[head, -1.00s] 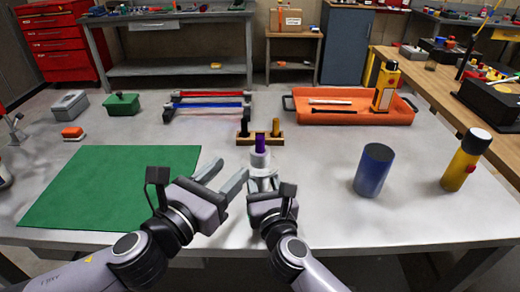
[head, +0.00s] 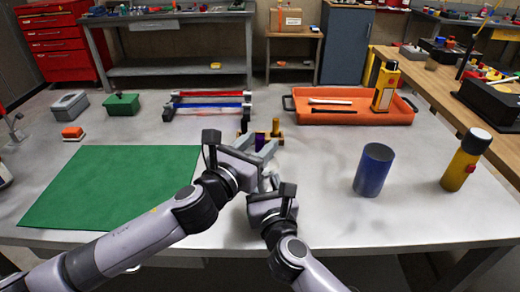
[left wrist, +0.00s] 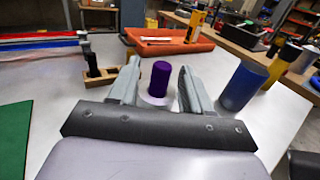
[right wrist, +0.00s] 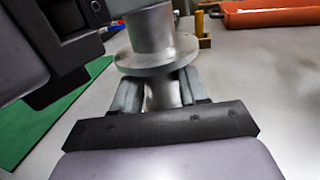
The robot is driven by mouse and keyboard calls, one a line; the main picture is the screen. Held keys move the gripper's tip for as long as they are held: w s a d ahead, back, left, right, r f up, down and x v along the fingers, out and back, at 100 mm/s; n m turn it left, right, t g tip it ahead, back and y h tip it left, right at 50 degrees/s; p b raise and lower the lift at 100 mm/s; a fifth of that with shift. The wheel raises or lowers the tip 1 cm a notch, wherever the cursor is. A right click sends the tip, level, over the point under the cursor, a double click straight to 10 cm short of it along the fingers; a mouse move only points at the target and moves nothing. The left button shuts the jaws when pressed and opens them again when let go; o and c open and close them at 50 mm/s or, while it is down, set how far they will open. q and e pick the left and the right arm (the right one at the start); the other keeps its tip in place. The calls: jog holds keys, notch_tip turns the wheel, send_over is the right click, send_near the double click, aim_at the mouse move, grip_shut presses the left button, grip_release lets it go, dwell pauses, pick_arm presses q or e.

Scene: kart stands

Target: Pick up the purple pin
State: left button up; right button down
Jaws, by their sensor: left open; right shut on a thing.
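The purple pin (left wrist: 160,78) stands upright in the top of a silver flanged hub (left wrist: 146,98). In the head view the pin (head: 259,143) shows partly between my left fingers. My left gripper (head: 261,150) is open, with one finger on each side of the pin. The left wrist view shows a gap on both sides of it. My right gripper (right wrist: 160,82) is shut on the narrow lower part of the hub, below its wide flange (right wrist: 157,55). The pin is out of the right wrist view. My left gripper hides most of the hub in the head view.
A wooden block (left wrist: 97,80) with upright pegs stands just behind the hub. A blue cylinder (head: 374,170) and a yellow bottle (head: 464,165) stand to the right. An orange tray (head: 350,117) lies behind, a green mat (head: 110,185) at left. The table between mat and rods is clear.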

aim_at(260, 137)
pick_arm(q)
jog(key=shift+w+d, duration=0.25)
jog(key=shift+w, duration=0.25)
jog(key=shift+c, duration=0.4)
grip_shut()
notch_tip(260, 137, up, 10)
